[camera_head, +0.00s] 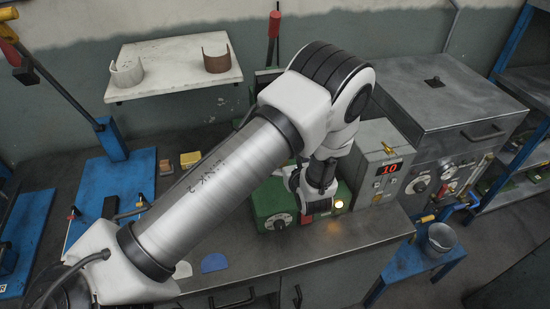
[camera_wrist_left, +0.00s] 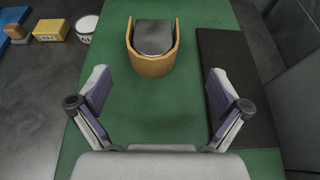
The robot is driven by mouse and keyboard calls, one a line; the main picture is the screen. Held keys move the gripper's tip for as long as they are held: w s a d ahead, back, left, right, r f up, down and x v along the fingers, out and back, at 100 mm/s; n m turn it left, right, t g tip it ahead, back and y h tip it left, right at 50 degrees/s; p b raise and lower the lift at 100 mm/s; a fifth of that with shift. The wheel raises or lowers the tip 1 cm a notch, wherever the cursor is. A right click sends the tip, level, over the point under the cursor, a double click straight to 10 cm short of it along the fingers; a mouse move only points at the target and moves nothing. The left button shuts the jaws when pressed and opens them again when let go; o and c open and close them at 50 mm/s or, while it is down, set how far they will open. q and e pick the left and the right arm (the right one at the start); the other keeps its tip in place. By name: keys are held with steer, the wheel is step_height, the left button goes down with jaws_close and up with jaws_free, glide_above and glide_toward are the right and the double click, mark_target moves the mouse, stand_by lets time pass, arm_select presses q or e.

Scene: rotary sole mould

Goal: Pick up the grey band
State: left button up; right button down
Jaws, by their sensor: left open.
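A pale grey-white curved band (camera_head: 127,73) stands on the white wall shelf at the upper left, beside a brown curved band (camera_head: 217,61). In the left wrist view a tan band (camera_wrist_left: 152,66) wraps around the front of a dark grey block (camera_wrist_left: 154,37) on a green surface. My left gripper (camera_head: 312,197) is over the green machine (camera_head: 272,203) in the head view, its fingers partly hidden by the wrist. In the left wrist view the gripper (camera_wrist_left: 159,88) is open and empty, its fingers apart, with the tan band ahead between them. My right gripper is out of view.
The white shelf (camera_head: 180,87) is on the wall. A grey control box (camera_head: 376,160) showing 10 stands right of the green machine. Yellow (camera_head: 190,159) and brown blocks lie on the dark bench left of my arm. A bucket (camera_head: 440,238) is at right.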

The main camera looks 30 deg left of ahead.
arm_select(q)
steer(key=shift+s+d+f, duration=0.1)
steer(key=shift+d+f, duration=0.05)
steer(key=shift+f, duration=0.2)
steer(key=p+x, duration=0.1)
steer(key=x, duration=0.1)
steer(key=p+x, duration=0.1)
steer(key=x, duration=0.2)
steer(key=a+p+x, duration=0.1)
steer(key=p+x, duration=0.1)
steer(key=x, duration=0.1)
steer(key=shift+s+r, duration=0.35)
steer(key=shift+r, duration=0.05)
steer(key=shift+w+f, duration=0.15)
steer(key=shift+f, duration=0.15)
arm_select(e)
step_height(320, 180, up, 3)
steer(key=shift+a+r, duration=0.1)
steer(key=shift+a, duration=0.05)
arm_select(q)
steer(key=c, duration=1.1)
